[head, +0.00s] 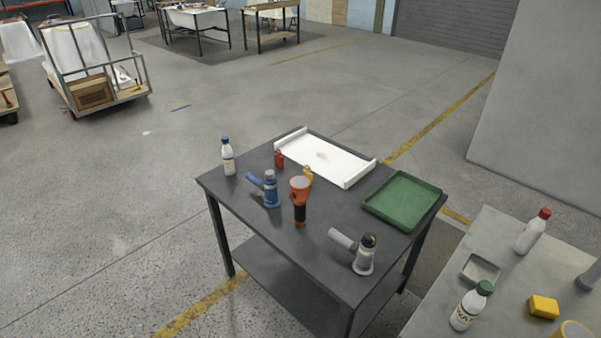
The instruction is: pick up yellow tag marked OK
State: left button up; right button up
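Any marking on the tag is too small to read. A similar red tag (279,159) stands to its left, near the white tray. Neither of my grippers shows in the head view.
The dark table (315,248) also holds a white tray (345,172), green tray (375,208), blue tool (268,190), grey tool (361,254) and white bottle (228,157). A grey bench (440,308) stands close at right. Open floor lies left.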

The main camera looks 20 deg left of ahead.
aim_at(306, 173)
jog(key=i+j, duration=0.15)
jog(key=j, duration=0.3)
jog(key=i+j+z, duration=0.1)
jog(key=j, duration=0.35)
jog(key=i+j, duration=0.15)
jog(key=j, duration=0.3)
jog(key=i+j+z, duration=0.1)
jog(key=j, duration=0.35)
jog(key=i+j, duration=0.1)
jog(key=j, duration=0.4)
jog(key=i+j+z, duration=0.1)
jog(key=j, duration=0.35)
jog(key=i+j, duration=0.1)
jog(key=j, duration=0.4)
